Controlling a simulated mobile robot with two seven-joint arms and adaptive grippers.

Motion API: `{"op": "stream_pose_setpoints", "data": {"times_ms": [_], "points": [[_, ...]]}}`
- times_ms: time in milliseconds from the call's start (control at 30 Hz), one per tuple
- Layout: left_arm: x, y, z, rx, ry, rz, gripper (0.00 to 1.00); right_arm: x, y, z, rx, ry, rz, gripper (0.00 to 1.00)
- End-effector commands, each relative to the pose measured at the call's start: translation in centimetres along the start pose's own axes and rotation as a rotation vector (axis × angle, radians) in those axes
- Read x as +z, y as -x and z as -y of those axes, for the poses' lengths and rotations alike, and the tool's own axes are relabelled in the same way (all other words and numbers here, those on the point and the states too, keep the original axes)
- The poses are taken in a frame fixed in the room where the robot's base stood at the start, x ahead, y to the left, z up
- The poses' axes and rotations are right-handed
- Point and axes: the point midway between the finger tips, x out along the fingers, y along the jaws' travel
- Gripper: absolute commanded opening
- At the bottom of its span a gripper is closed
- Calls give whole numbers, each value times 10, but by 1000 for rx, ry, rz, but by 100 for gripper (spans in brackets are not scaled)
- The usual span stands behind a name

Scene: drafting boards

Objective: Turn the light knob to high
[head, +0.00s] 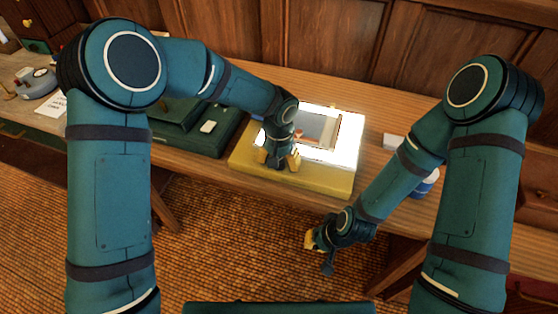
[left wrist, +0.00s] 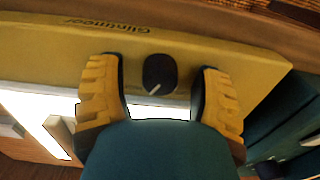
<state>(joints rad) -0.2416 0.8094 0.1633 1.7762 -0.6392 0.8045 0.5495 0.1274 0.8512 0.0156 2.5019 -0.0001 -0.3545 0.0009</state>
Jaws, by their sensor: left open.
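The light box (head: 325,190) has a yellow frame around a brightly lit white panel (head: 346,150) on the desk. In the left wrist view its yellow face (left wrist: 40,45) carries a black round knob (left wrist: 159,74) with a white pointer line aimed toward the lower left of the picture. My left gripper (head: 283,161) is over the box's front part. Its yellow-padded fingers are open, one on each side of the knob, with gaps between them and it. The gripper hides the knob in the head view. My right gripper (head: 319,243) hangs in front of the desk, apart from the box; its opening is unclear.
A dark green case (head: 205,133) stands left of the box. A picture or sheet (head: 318,130) lies on the lit panel. A small white block (head: 394,142) and a blue-and-white container (head: 425,185) are to the right. A wood-panelled wall stands behind the desk.

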Motion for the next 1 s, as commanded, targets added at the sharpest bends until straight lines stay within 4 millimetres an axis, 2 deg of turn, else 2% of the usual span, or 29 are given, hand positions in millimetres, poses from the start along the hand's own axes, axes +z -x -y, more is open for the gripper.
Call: {"op": "stream_pose_setpoints", "data": {"times_ms": [100, 133, 267, 300, 667, 1000], "points": [[0, 0, 0, 0, 0, 0, 65, 0, 0, 0, 0, 0, 0, 0], [0, 0, 0, 0, 0, 0, 60, 0, 0, 0, 0, 0, 0, 0], [0, 0, 0, 0, 0, 0, 14, 0, 0, 0, 0, 0, 0, 0], [0, 0, 0, 0, 0, 0, 0, 0, 0, 0, 0, 0, 0, 0], [0, 1, 0, 0, -41, 0, 0, 0, 2, 1, 0, 0, 0, 0], [0, 1, 0, 0, -251, 1, 0, 1, 8, 3, 0, -1, 4, 0]]}}
